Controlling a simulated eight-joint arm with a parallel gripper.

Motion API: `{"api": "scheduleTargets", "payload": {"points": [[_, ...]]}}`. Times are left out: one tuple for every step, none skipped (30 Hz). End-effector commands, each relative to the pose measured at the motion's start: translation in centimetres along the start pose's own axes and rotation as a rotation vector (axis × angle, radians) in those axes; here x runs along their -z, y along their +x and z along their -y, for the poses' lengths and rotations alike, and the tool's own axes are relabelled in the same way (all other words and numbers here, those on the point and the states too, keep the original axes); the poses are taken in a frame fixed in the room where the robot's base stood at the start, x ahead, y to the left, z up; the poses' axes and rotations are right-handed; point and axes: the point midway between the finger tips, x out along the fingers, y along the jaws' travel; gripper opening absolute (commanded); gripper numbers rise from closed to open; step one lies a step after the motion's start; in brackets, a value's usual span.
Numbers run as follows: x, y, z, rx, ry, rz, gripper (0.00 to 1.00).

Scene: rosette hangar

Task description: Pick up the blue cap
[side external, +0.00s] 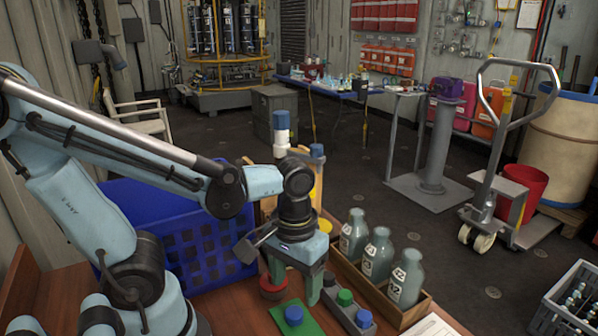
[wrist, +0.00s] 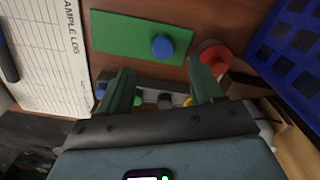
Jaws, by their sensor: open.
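A round blue cap (side external: 293,315) sits on a flat green mat (side external: 277,318) on the wooden table. In the wrist view the blue cap (wrist: 163,46) lies on the green mat (wrist: 115,35), just beyond the fingertips. My gripper (side external: 295,290) is open and empty, pointing down above the table near the mat. In the wrist view my gripper (wrist: 158,72) has its fingers spread, with the cap ahead of the gap between them. A second blue cap (side external: 363,318) sits in a grey rack with a green cap (side external: 345,297) and a grey one (side external: 329,280).
A red round object (side external: 272,291) stands beside the mat, close to one finger. A wooden box (side external: 415,314) with three bottles (side external: 378,258) is to the right. A blue crate (side external: 195,232) stands behind on the left. A paper log sheet (wrist: 45,55) lies beside the mat.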

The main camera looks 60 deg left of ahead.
Motion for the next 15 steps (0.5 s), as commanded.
{"api": "scheduleTargets", "payload": {"points": [[0.1,0.5,0.0,0.0,0.0,0.0,0.66],[0.1,0.8,0.0,0.0,0.0,0.0,0.66],[0.1,1.1,0.0,0.0,0.0,-0.001,0.66],[0.1,1.3,0.0,0.0,0.0,-0.001,0.66],[0.1,1.5,0.0,0.0,0.0,-0.001,0.66],[0.1,1.7,0.0,0.0,0.0,-0.001,0.66],[0.1,1.8,0.0,0.0,0.0,-0.001,0.66],[0.1,1.9,0.0,0.0,0.0,-0.001,0.66],[0.1,2.0,0.0,0.0,0.001,-0.001,0.66],[0.0,2.0,0.0,0.0,0.001,-0.001,0.66],[0.0,2.1,0.0,0.0,0.001,-0.001,0.66],[0.1,2.2,0.0,0.0,0.0,-0.001,0.66],[0.1,2.3,0.0,0.0,0.0,-0.001,0.66],[0.1,2.5,0.1,0.0,0.0,-0.001,0.66],[0.1,2.7,0.1,0.0,0.0,-0.001,0.66]]}}
